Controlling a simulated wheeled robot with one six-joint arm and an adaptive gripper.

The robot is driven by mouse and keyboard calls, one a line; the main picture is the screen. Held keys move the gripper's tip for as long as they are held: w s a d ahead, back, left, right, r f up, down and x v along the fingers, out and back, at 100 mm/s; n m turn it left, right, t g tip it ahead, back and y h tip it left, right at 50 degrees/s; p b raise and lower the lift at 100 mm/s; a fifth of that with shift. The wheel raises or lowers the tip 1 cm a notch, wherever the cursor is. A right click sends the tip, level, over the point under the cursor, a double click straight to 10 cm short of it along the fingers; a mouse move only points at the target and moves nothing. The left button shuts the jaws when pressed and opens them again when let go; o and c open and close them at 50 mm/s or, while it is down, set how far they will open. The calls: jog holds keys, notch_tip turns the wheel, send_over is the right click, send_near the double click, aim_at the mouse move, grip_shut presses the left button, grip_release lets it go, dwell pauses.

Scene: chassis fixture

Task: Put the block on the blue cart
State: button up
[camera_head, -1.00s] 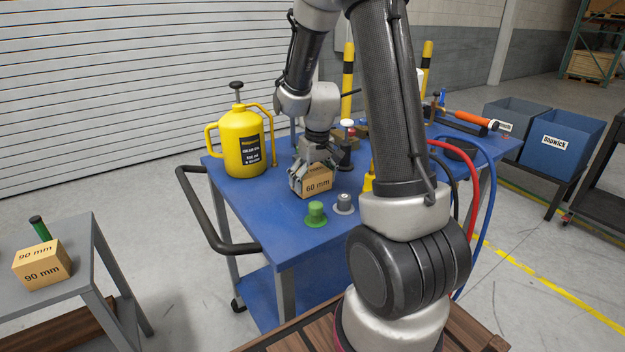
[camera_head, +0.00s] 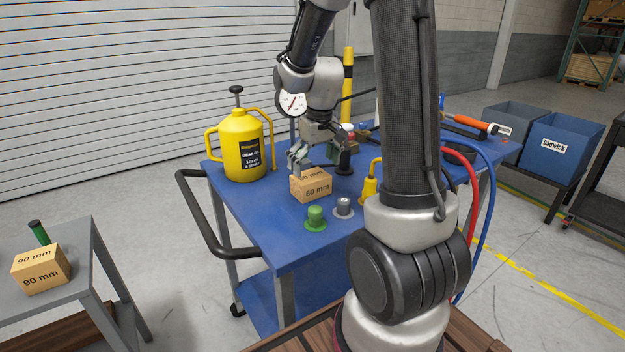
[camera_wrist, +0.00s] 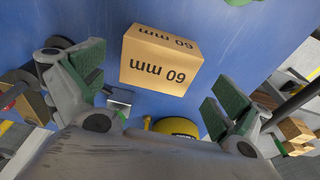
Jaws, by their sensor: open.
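The tan block marked "60 mm" (camera_head: 312,187) rests on the blue top of the blue cart (camera_head: 262,222), near its front left part. It also shows in the wrist view (camera_wrist: 161,60), between and beyond the fingers. My gripper (camera_head: 301,158) is open and empty, just above and behind the block in the head view. Its two green-padded fingers are spread wide in the wrist view (camera_wrist: 160,95). A second tan block marked "90 mm" (camera_head: 41,270) sits on a grey table at the left.
A yellow can (camera_head: 241,146) stands left of the block on the cart. A green knob (camera_head: 315,217) and a grey knob (camera_head: 343,207) stand in front. A yellow-handled item (camera_head: 369,188) is to the right. The grey table (camera_head: 75,262) holds a green cylinder (camera_head: 39,232).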

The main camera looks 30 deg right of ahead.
aim_at(316, 179)
jog(key=r, duration=0.3)
jog(key=s+r, duration=0.1)
jog(key=r, duration=0.1)
jog(key=s+a+r, duration=0.1)
jog(key=s+r, duration=0.2)
jog(key=s, duration=0.4)
jog(key=s+a+r+t, duration=0.1)
jog(key=s+a+r, duration=0.1)
jog(key=s, duration=0.5)
jog(key=s+a+r+t, duration=0.1)
jog(key=s+a+r, duration=0.1)
jog(key=s, duration=0.5)
jog(key=shift+r, duration=0.8)
